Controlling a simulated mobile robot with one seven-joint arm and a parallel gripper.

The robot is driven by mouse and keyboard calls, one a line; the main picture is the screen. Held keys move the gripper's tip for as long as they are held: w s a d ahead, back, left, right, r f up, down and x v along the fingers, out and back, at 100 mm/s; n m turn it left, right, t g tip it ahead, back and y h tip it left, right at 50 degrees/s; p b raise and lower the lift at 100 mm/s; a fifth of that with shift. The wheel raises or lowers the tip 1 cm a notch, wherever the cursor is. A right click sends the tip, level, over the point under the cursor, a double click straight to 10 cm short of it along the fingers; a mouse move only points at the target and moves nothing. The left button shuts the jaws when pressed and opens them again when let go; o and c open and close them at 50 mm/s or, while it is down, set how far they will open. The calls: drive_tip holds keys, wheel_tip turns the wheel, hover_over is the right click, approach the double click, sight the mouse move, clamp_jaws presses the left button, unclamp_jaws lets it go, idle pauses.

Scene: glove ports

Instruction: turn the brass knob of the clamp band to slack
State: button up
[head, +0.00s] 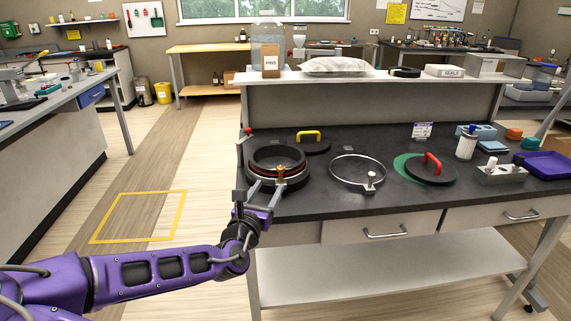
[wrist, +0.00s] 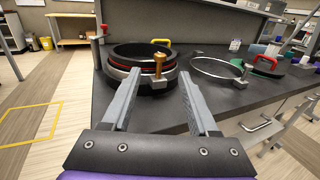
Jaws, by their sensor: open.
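The black round port (head: 275,158) with a red ring stands at the bench's left end. A grey metal clamp band (wrist: 128,76) runs around its lower part. The band's brass knob (head: 280,171) stands upright at the front and also shows in the wrist view (wrist: 160,64). My gripper (head: 262,183) is open, low in front of the port. In the wrist view its fingertips (wrist: 160,76) are spread to either side of the knob's line, with the knob centred between them. No contact with the knob shows; the exact gap in depth is hard to tell.
A loose metal ring (head: 335,178) with a small block lies right of the port. Behind is a black lid with a yellow handle (head: 309,136); farther right is one with a red handle (head: 432,163). A red-topped post (wrist: 103,30) stands left of the port.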

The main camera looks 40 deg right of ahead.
sight(281, 174)
drive_tip(key=b+x, duration=0.1)
drive_tip(key=x, duration=1.3)
drive_tip(key=shift+w+d+f, duration=0.1)
clamp_jaws()
